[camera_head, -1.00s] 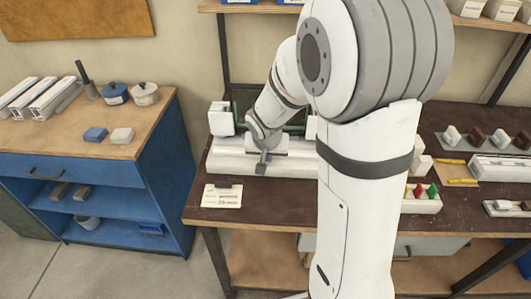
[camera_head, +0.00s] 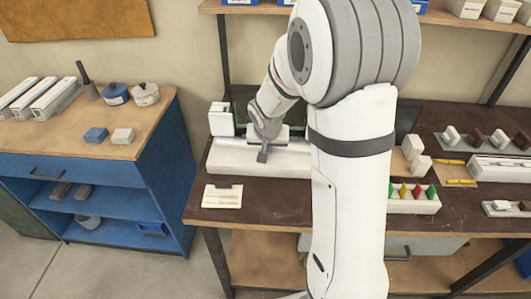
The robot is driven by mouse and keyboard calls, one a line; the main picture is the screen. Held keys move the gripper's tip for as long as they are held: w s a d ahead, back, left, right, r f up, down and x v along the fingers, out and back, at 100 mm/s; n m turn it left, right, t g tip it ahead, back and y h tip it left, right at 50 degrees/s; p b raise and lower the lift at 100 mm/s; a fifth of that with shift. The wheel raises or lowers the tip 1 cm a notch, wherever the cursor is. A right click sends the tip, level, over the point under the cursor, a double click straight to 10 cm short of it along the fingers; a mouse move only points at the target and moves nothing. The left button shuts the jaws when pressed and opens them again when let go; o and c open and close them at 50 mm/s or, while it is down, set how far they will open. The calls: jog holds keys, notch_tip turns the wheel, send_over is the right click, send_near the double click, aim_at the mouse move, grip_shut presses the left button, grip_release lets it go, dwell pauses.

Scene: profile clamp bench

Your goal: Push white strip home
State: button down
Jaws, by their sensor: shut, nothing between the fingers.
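My gripper (camera_head: 263,154) is shut, pointing down over the white clamp bed (camera_head: 228,160) on the dark bench. Its fingertips are at the top of the bed, left of my arm's column; whether they touch it I cannot tell. The bed is a long pale block with a white end block (camera_head: 221,121) behind its left end. A white strip cannot be told apart from the bed at this size. My arm hides the bed's right part.
A paper card (camera_head: 222,196) lies at the bench's front left. A holder with coloured pegs (camera_head: 414,198) and white blocks (camera_head: 412,147) stand right of my arm. A blue cabinet (camera_head: 135,185) with white profiles (camera_head: 52,100) on top stands left, across a gap.

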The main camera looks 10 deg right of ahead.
jog(key=shift+w+d, duration=0.25)
jog(key=shift+w, duration=0.55)
jog(key=shift+w+d+p, duration=0.15)
jog(key=shift+w+p, duration=0.15)
jog(key=shift+w, duration=0.25)
dwell(0.3)
jog(key=shift+s, duration=0.15)
jog(key=shift+s+a+b, duration=0.3)
jog(key=shift+s+b, duration=0.4)
jog(key=shift+s, duration=0.15)
notch_tip(320, 180, up, 8)
jog(key=p, duration=0.5)
dwell(0.4)
